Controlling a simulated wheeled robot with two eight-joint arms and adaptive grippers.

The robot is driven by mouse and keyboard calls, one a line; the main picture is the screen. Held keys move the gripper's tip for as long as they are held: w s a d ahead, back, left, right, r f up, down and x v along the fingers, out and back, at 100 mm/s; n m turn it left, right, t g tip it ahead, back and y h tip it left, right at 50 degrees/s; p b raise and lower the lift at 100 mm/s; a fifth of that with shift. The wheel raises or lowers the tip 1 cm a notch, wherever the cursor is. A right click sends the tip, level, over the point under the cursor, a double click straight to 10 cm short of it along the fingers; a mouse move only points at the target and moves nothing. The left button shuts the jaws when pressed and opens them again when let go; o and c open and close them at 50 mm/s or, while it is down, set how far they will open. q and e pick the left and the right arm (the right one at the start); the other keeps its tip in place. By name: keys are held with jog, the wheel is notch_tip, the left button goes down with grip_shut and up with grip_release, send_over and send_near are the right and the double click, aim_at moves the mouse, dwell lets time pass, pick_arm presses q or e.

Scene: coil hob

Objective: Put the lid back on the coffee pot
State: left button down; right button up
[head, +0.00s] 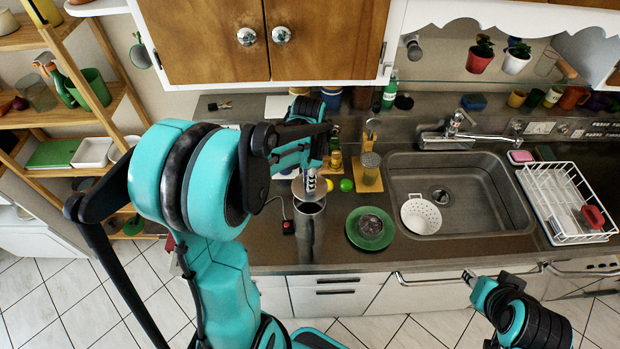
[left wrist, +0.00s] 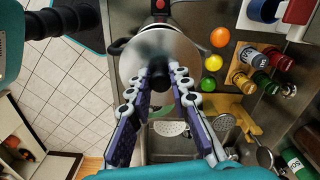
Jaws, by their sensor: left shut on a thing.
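My left gripper (head: 311,182) is shut on the black knob of the silver round lid (head: 300,189). In the left wrist view the fingers (left wrist: 160,78) pinch the knob and the shiny lid (left wrist: 158,50) faces the camera. The metal coffee pot (head: 309,232) stands upright on the counter, and its dark open mouth shows just below the lid in the head view. The lid is apart from the mouth, held above it and a little toward the back. In the left wrist view the lid hides most of what lies under it. My right gripper (head: 469,277) is empty in front of the counter.
A green plate (head: 355,240) with a metal strainer-like piece (head: 371,225) lies right of the pot. A lime-green ball (head: 346,185) and bottles stand behind. The sink (head: 465,178) holds a white colander (head: 421,216). A red switch (head: 288,227) sits left of the pot.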

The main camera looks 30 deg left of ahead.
pick_arm(q)
jog(key=shift+f+b, duration=2.1)
jog(key=shift+f, duration=0.85)
jog(key=shift+f+b, duration=0.15)
jog(key=shift+b, duration=0.35)
jog(key=c, duration=1.3)
grip_release()
jog(key=shift+o, duration=0.2)
jog(key=o, duration=0.4)
